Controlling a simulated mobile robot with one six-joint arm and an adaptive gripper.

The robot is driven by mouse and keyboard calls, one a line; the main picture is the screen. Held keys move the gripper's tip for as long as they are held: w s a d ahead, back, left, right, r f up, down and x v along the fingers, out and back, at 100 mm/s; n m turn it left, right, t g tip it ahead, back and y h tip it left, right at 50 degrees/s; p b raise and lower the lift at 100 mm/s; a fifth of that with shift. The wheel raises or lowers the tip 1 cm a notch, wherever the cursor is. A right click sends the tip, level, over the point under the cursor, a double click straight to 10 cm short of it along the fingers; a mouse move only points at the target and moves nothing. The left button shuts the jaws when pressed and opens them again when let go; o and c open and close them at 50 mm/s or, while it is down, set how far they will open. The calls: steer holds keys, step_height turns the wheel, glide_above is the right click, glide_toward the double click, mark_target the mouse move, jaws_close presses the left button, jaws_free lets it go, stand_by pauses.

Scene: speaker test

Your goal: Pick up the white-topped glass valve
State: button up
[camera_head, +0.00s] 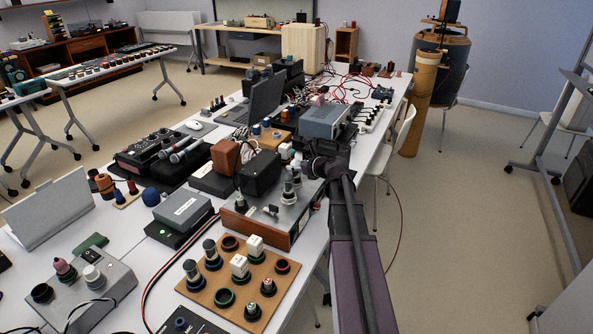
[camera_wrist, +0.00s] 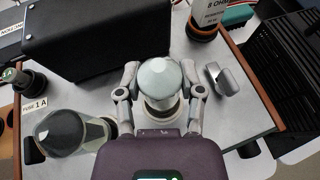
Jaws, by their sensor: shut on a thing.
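The white-topped glass valve (camera_wrist: 160,76) has a pale rounded top and stands between the two fingers of my gripper (camera_wrist: 161,88) in the wrist view. The gripper is shut on it, one finger on each side. The valve is over the grey top of a wood-edged amplifier (camera_wrist: 235,112); I cannot tell whether its base still touches the amplifier. In the head view my gripper (camera_head: 312,163) is at the amplifier's far right end, and the dark wrist hides much of the held valve.
A second glass valve (camera_wrist: 62,132) with a dark top stands at lower left in the wrist view. A black box (camera_wrist: 100,40) is close behind the left finger. A metal part (camera_wrist: 227,74) lies right of the right finger. A wooden board (camera_head: 225,292) with several pegs lies in front of the amplifier.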

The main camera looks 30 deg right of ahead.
steer(key=shift+r, duration=0.15)
step_height(320, 180, up, 3)
steer(key=p, duration=0.3)
steer(key=s+a+r+p, duration=0.1)
steer(key=s+a+p, duration=0.1)
steer(key=s, duration=1.3)
steer(key=shift+s+a+r, duration=0.35)
steer(key=shift+a, duration=0.25)
steer(key=shift+s, duration=0.1)
